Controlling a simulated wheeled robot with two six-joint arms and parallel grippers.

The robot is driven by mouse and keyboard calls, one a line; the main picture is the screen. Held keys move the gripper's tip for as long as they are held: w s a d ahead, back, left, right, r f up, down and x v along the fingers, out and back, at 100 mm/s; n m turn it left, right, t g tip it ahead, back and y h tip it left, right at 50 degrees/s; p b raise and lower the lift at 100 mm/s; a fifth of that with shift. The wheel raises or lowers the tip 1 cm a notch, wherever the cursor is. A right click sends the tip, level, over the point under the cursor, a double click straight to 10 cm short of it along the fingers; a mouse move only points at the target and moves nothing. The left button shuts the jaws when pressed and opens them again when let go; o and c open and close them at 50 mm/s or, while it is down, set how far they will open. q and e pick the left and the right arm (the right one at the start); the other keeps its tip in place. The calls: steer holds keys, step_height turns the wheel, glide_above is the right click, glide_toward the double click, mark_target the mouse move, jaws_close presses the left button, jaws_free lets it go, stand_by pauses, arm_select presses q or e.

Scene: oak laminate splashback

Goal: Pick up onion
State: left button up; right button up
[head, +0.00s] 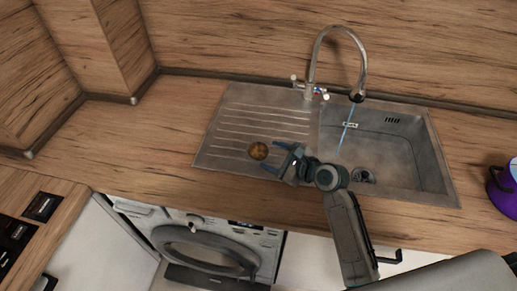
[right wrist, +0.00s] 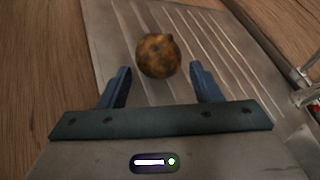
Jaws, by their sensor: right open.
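The onion (head: 258,151) is small, round and brown with dark patches, and it rests on the ribbed drainboard left of the sink basin. My right gripper (head: 277,158) is open, just right of the onion in the head view. In the right wrist view the onion (right wrist: 157,56) lies ahead of the open jaws (right wrist: 160,82), roughly midway between the two blue fingers and slightly beyond their tips. The jaws hold nothing. I cannot tell whether a finger touches the onion. My left gripper is not in view.
The metal drainboard (head: 230,135) joins a sink basin (head: 390,157) under a tall curved tap (head: 338,32). A purple pot (head: 503,188) stands at the right edge. The wooden counter (head: 150,140) left of the drainboard is clear. A washing machine (head: 205,245) sits below.

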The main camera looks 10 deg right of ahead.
mark_target(262, 152)
steer(key=shift+w+a+f+p, duration=0.15)
steer(key=shift+w+a+p, duration=0.1)
steer(key=shift+w+a, duration=0.4)
steer(key=shift+w+a+f+p, duration=0.15)
steer(key=shift+w+a+p, duration=0.05)
steer(key=shift+w+a, duration=0.35)
steer(key=shift+w+a+f, duration=0.1)
steer(key=shift+w+f, duration=0.05)
steer(key=c, duration=0.8)
